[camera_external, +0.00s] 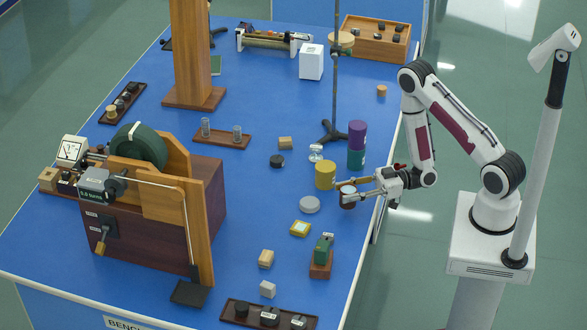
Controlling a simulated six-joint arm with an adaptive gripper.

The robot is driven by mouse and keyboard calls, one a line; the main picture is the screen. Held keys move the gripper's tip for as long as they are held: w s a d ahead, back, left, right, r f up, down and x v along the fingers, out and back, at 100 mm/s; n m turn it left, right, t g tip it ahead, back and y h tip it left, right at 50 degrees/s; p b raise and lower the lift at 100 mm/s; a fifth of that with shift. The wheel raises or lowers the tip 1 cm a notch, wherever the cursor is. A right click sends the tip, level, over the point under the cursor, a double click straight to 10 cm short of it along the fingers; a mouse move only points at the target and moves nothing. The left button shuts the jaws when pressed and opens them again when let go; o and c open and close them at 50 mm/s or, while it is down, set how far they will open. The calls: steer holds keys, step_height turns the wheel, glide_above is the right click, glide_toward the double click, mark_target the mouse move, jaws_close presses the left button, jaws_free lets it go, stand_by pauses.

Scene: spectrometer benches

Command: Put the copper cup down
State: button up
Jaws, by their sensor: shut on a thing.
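The copper cup (348,203) is a small reddish-brown cup with a pale top, near the right edge of the blue bench. My gripper (346,191) reaches in from the right and its fingers are shut around the cup. The cup looks upright. It is at or just above the bench top; I cannot tell whether its base touches. The fingers hide part of its side.
A yellow cylinder (325,175) stands close to the left of the fingers, with a grey disc (309,205) in front of it. A purple and green stack (356,145) stands behind. A green block on a wooden base (321,258) is nearer. Bare blue bench (245,245) lies further left.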

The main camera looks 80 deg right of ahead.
steer(key=shift+f, duration=1.45)
steer(key=shift+f, duration=0.15)
steer(key=o, duration=1.2)
steer(key=shift+f, duration=0.1)
steer(key=shift+o, duration=0.2)
steer(key=shift+s+d, duration=0.1)
steer(key=shift+s, duration=0.05)
steer(key=shift+v, duration=3.3)
steer(key=shift+s+d, duration=0.3)
steer(key=shift+s, duration=0.05)
steer(key=shift+o, duration=0.6)
